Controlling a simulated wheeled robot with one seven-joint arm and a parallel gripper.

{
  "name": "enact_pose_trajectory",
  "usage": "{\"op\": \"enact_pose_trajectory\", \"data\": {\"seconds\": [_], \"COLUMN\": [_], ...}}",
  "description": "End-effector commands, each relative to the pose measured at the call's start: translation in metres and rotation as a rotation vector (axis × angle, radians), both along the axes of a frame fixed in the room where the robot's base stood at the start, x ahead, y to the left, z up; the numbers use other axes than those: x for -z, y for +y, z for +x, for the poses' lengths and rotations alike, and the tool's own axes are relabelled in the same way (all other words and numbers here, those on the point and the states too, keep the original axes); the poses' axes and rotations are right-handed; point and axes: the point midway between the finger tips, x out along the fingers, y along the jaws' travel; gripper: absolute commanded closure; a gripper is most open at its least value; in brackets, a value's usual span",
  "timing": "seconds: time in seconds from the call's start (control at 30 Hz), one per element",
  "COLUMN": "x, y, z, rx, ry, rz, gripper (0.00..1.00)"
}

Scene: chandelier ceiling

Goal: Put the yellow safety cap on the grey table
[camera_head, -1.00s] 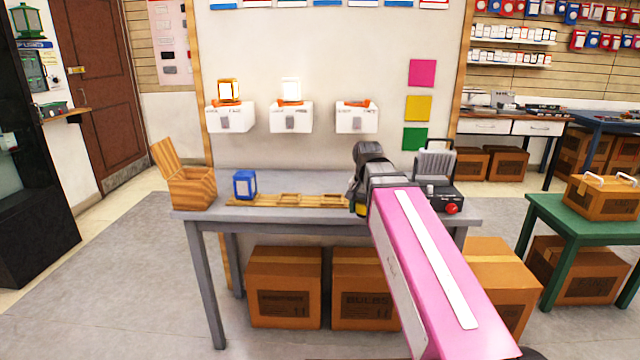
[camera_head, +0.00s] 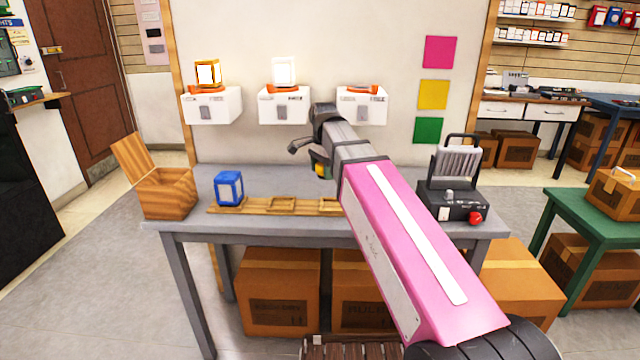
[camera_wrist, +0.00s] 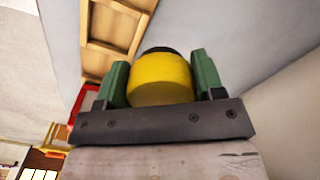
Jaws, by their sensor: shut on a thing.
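The yellow safety cap (camera_wrist: 160,78) is held between the two green fingers of my gripper (camera_wrist: 160,74) in the wrist view. Its far end is dark. In the head view only a small yellow bit of the cap (camera_head: 320,171) shows below the gripper (camera_head: 319,166). The grey table (camera_head: 300,178) stands in front of me against the white wall panel. My gripper is over the table, right of centre, and the cap looks clear of the top. The arm hides part of the tabletop.
A wooden rack (camera_head: 256,209) with slots lies along the table's front, with a blue-framed cube (camera_head: 229,188) on its left end. An open wooden box (camera_head: 166,192) stands far left. A dark device (camera_head: 454,199) stands at the right. White wall boxes (camera_head: 213,106) hang above.

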Motion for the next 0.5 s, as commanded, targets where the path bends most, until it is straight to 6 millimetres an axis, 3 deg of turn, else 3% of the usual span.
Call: {"op": "enact_pose_trajectory", "data": {"seconds": [0.03,0.2,0.5], "x": [0.006,0.025,0.041], "y": [0.003,0.009,0.012], "z": [0.014,0.045,0.064], "rx": [0.000,-0.001,-0.001], "ry": [0.003,0.002,0.001], "rz": [-0.001,0.000,-0.001], "gripper": [0.64,0.64,0.64]}}
